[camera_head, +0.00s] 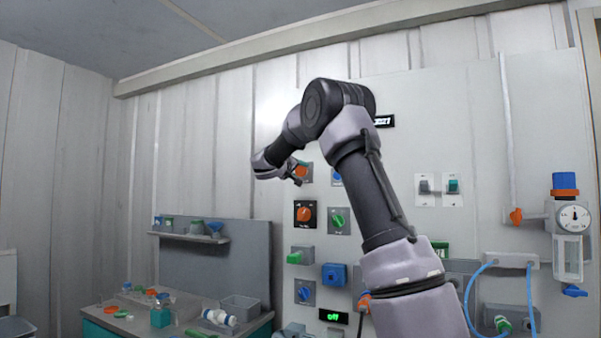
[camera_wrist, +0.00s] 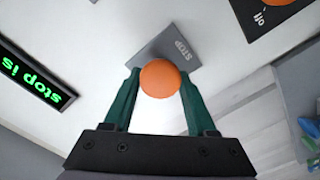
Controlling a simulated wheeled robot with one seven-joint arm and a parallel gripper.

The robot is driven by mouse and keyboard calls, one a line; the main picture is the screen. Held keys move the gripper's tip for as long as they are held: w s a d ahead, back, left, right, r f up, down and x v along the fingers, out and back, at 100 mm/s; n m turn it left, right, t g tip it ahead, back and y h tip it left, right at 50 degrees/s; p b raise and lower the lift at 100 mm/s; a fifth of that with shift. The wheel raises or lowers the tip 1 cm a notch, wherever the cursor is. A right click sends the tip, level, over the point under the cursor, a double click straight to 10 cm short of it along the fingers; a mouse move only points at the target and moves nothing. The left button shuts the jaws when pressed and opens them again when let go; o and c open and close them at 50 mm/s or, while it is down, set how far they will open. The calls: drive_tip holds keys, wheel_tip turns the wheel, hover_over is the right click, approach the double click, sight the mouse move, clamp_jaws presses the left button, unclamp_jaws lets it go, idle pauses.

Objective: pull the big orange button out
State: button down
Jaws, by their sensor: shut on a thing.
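The big orange button (camera_wrist: 160,79) sits on a grey plate (camera_wrist: 150,50) marked STOP, on the white wall panel. My gripper (camera_wrist: 158,84) has its two green fingers on either side of the button, shut on it. In the head view the button (camera_head: 302,171) shows beside my gripper (camera_head: 296,178), partly covered by it. The button's stem and the gap behind its cap are hidden, so I cannot tell how far out it stands.
Below the button is an orange rotary knob (camera_head: 305,214) on a black plate. A green knob (camera_head: 339,220) is to its right. A dark display (camera_wrist: 32,79) reads "stop is", the rest cut off. A workbench (camera_head: 190,305) with loose parts stands lower left.

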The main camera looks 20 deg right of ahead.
drive_tip(key=shift+a+f, duration=0.1)
drive_tip(key=shift+c, duration=1)
unclamp_jaws()
drive_tip(key=shift+s, duration=0.1)
drive_tip(key=v, duration=1)
drive_tip(key=shift+s+a, duration=0.25)
drive_tip(key=shift+a, duration=0.05)
